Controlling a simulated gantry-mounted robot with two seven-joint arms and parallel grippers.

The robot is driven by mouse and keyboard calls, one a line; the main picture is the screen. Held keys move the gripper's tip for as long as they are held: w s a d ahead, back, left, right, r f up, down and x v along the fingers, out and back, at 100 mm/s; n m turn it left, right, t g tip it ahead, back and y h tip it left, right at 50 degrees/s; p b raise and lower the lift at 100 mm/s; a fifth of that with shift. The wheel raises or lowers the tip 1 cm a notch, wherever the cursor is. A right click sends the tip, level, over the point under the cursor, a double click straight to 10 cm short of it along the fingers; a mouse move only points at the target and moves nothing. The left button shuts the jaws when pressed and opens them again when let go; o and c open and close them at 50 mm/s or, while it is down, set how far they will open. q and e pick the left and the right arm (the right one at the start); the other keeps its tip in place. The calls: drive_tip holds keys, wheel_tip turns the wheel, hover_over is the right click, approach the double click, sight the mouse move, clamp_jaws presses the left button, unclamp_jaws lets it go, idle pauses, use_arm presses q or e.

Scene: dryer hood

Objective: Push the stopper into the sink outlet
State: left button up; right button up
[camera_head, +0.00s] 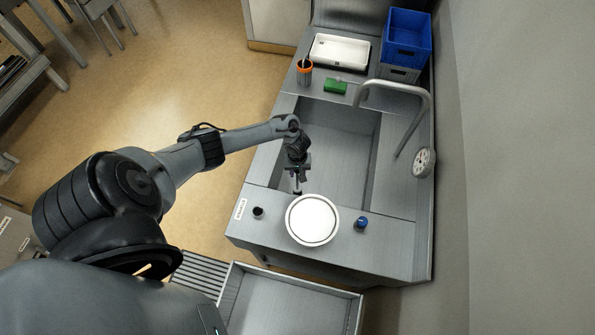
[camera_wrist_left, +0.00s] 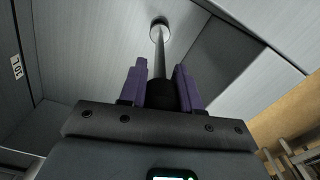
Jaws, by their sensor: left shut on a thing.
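My left gripper (camera_head: 297,182) reaches down over the near left corner of the steel sink (camera_head: 335,150). In the left wrist view, its purple fingers (camera_wrist_left: 161,85) are shut on the dark end of a thin metal rod (camera_wrist_left: 160,52), which looks like the stopper. The rod's far end meets a round grey disc (camera_wrist_left: 159,27). I cannot tell whether this disc is part of the held thing or the outlet. The sink outlet cannot be made out in the head view. My right gripper is not in view.
A white round dish (camera_head: 312,219) stands on the near counter between a small black cup (camera_head: 258,212) and a blue-topped item (camera_head: 361,223). A green sponge (camera_head: 335,86), orange-rimmed cup (camera_head: 304,74), white tray (camera_head: 340,51) and blue crates (camera_head: 406,40) stand behind.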

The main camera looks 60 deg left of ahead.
sight(297, 175)
use_arm(q)
drive_tip(key=shift+p, duration=0.7)
idle(0.6)
drive_tip(key=shift+f+b, duration=1.15)
drive_tip(key=shift+f, duration=0.65)
drive_tip(key=o, duration=1.1)
wheel_tip(297, 175, up, 11)
drive_tip(key=p, duration=0.3)
drive_tip(key=shift+f, duration=0.1)
